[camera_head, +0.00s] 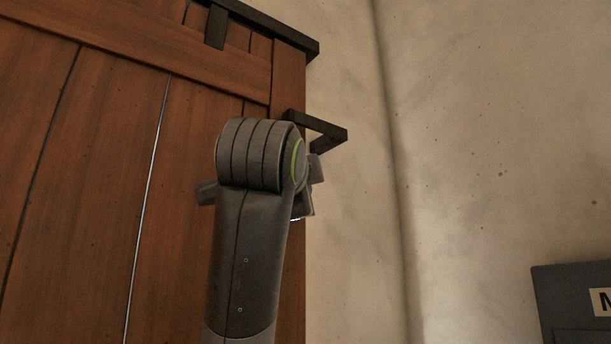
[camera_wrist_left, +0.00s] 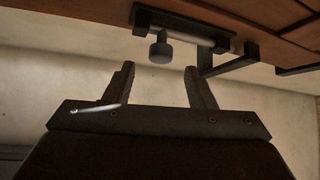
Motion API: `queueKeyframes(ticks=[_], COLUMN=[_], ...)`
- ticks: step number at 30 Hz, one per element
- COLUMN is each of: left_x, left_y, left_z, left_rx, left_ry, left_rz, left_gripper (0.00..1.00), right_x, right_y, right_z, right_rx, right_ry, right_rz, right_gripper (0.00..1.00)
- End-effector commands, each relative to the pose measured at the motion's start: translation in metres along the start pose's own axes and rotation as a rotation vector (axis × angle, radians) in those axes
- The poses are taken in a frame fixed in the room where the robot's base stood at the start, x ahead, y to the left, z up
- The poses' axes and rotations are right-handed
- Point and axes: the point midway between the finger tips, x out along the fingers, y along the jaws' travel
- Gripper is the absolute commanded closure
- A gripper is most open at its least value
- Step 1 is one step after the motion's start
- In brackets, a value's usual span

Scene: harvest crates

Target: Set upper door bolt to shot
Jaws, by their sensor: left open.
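The upper door bolt is in the left wrist view, with a dark backplate (camera_wrist_left: 180,22), a round dark knob (camera_wrist_left: 160,50) hanging from it, and a pale metal rod (camera_wrist_left: 222,46) at its right. A dark angled bracket (camera_wrist_left: 228,66) is beside the rod's right end; I cannot tell whether the rod enters it. My left gripper (camera_wrist_left: 160,72) is open and empty, its two fingers apart below the knob, which appears between and just beyond the tips. In the head view, my arm hides the bolt and most of the gripper. My right gripper is not in view.
The brown plank door (camera_head: 100,130) fills the left of the head view. A black angled bracket (camera_head: 325,130) juts from its right edge, close to my arm. A pale wall (camera_head: 480,130) is behind. A grey box (camera_head: 570,290) is at lower right.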

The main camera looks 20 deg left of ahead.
Motion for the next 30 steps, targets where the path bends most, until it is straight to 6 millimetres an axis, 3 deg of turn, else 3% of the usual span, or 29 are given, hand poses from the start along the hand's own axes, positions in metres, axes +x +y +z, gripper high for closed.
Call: queueKeyframes(ticks=[3,13,19,28,30], left_x=[0.025,0.074,0.086,0.088,0.088], left_y=[-0.005,-0.003,-0.001,0.001,0.000], left_z=[-0.001,0.000,0.000,0.000,0.000], left_rx=[0.000,0.000,0.000,0.000,0.000], left_ry=[-0.002,-0.002,-0.001,-0.001,-0.001], left_rz=[0.004,0.003,0.001,0.000,0.000], left_gripper=[0.50,0.50,0.50,0.50,0.57], right_x=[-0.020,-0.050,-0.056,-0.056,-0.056], right_y=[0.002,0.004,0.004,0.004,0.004], right_z=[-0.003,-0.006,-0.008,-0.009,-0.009], right_rx=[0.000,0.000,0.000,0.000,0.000], right_ry=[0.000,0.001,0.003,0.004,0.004], right_rz=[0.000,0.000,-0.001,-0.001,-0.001], right_gripper=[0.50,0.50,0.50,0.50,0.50])
